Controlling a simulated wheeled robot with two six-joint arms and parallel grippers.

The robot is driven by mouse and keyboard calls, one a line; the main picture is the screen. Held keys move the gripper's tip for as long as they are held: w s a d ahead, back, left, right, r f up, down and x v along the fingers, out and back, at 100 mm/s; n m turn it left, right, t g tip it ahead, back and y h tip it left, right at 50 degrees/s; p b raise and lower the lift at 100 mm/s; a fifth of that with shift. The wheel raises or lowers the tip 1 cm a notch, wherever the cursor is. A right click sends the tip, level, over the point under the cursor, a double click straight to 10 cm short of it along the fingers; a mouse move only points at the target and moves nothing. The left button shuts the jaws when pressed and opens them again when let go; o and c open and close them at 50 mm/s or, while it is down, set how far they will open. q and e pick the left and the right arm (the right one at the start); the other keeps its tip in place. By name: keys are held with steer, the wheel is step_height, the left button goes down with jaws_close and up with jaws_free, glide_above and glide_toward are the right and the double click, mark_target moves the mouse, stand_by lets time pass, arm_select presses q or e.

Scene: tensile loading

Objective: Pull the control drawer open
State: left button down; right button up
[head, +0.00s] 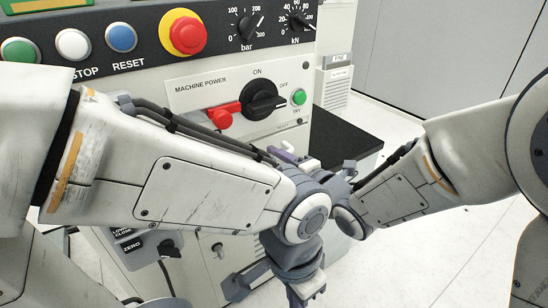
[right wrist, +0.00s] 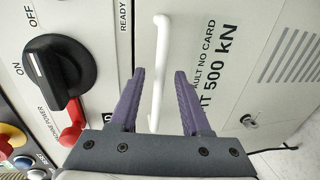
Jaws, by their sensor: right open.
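In the right wrist view, a white bar handle (right wrist: 161,60) stands on the pale front panel (right wrist: 188,75) of what looks like the control drawer. My right gripper (right wrist: 160,78) is open, with its purple fingers on either side of the handle's line. I cannot tell how far the fingertips reach around the bar. In the head view, my right gripper (head: 290,153) is mostly hidden behind my left arm, and the drawer front is hidden too. My left gripper (head: 240,286) hangs low by the cabinet, partly hidden by its wrist; its jaws cannot be judged.
The machine power panel has a black rotary switch (head: 263,99) with a red lever (head: 222,115) and a green button (head: 299,97). A red stop button (head: 184,33) is above. A black ledge (head: 345,140) lies right of the cabinet. My forearms nearly meet at the wrists.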

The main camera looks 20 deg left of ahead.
steer(key=shift+x, duration=1.25)
jaws_close()
stand_by(0.5)
